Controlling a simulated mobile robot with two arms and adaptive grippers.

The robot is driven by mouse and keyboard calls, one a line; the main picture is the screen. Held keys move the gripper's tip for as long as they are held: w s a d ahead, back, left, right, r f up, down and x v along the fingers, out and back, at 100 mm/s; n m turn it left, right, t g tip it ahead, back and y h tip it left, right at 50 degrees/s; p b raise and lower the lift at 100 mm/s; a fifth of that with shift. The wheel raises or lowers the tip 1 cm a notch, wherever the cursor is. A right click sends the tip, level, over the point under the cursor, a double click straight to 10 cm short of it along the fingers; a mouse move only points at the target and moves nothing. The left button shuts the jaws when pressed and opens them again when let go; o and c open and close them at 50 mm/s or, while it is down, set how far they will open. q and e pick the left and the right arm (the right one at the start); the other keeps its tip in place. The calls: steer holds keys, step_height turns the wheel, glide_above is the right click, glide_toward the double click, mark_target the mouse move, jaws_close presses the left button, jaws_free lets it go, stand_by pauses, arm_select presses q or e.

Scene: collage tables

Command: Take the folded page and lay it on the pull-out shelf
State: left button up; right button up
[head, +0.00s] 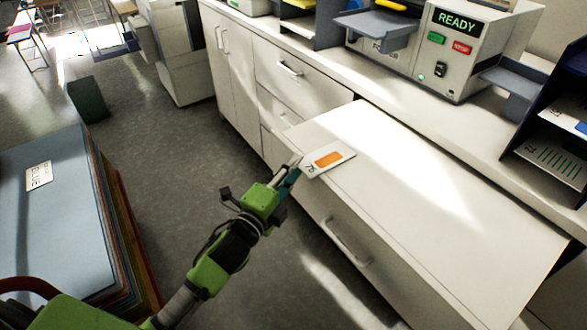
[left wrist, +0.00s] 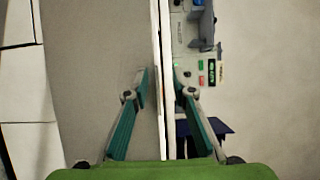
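A white page with an orange block and dark print (head: 327,159) lies on a low white cabinet top (head: 410,190), at its front left corner, with its near end at or over the edge. I cannot see its fold. My left gripper (head: 292,172) is at this near end. In the left wrist view the two teal fingers (left wrist: 161,88) stand apart, one on each side of a thin pale edge; page and cabinet edge are hard to tell apart there. Grey trays stick out left (head: 380,25) and right (head: 515,85) of a machine; I cannot tell which is the pull-out shelf. My right gripper does not show.
The machine (head: 455,60) with a READY sign stands on the long back counter (head: 395,85). A dark blue rack (head: 555,130) holds sheets at the right. A stack of big coloured sheets (head: 75,230) with a BLUE card is at the left. Open floor lies between.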

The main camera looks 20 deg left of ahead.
arm_select(q)
steer(key=v, duration=1.2)
steer(key=shift+f, duration=0.15)
steer(key=s+a+f+n+g+y, duration=0.1)
steer(key=s+a+f+n+g, duration=0.15)
steer(key=f, duration=1.05)
steer(key=s+a+f+n+g+y, duration=0.1)
steer(key=s+f+n+g, duration=0.25)
steer(key=f, duration=1.05)
steer(key=s+a+f+n+g+y, duration=0.15)
steer(key=s+f+n, duration=0.25)
steer(key=f, duration=0.9)
steer(key=s+f+n+g, duration=0.2)
steer(key=s+f, duration=0.4)
steer(key=s, duration=0.3)
steer(key=s+f+n+g, duration=0.3)
steer(key=s+f, duration=0.3)
steer(key=s, duration=0.4)
steer(key=s+d+f+n+g, duration=0.1)
steer(key=s+f+n+g, duration=0.2)
steer(key=s+f, duration=0.4)
steer(key=s+g, duration=0.1)
steer(key=s, duration=0.1)
steer(key=shift+s, duration=0.4)
steer(key=shift+d, duration=0.1)
